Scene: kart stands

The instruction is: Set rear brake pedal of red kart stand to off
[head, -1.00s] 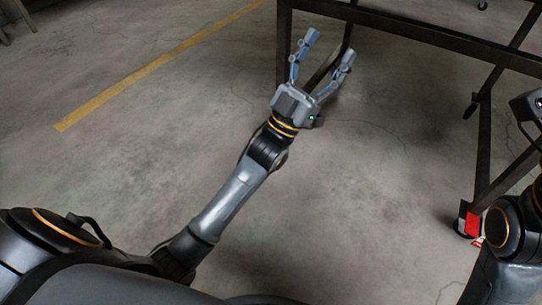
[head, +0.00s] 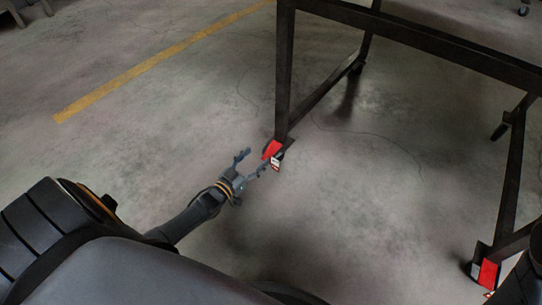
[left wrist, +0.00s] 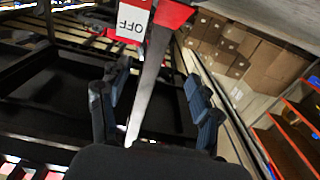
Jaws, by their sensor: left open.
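The kart stand (head: 283,70) is a dark metal frame; its feet carry red brake pedals. One red pedal (head: 272,149) with a white label sits at the foot of the leg near the middle of the head view. In the left wrist view, a white OFF label (left wrist: 133,20), seen upside down, shows at the top with red beside it (left wrist: 172,13). My left gripper (head: 256,161) is open and low, just left of and in front of this pedal. A pale narrow strip (left wrist: 150,80) appears between its fingers; contact cannot be told. My right gripper is out of view.
Another red pedal (head: 487,272) is at the stand's lower right foot. Bare concrete floor (head: 370,190) lies between the legs. A yellow floor line (head: 150,65) runs at the left. Cardboard boxes (left wrist: 225,45) and orange-beamed shelving (left wrist: 285,150) show in the left wrist view.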

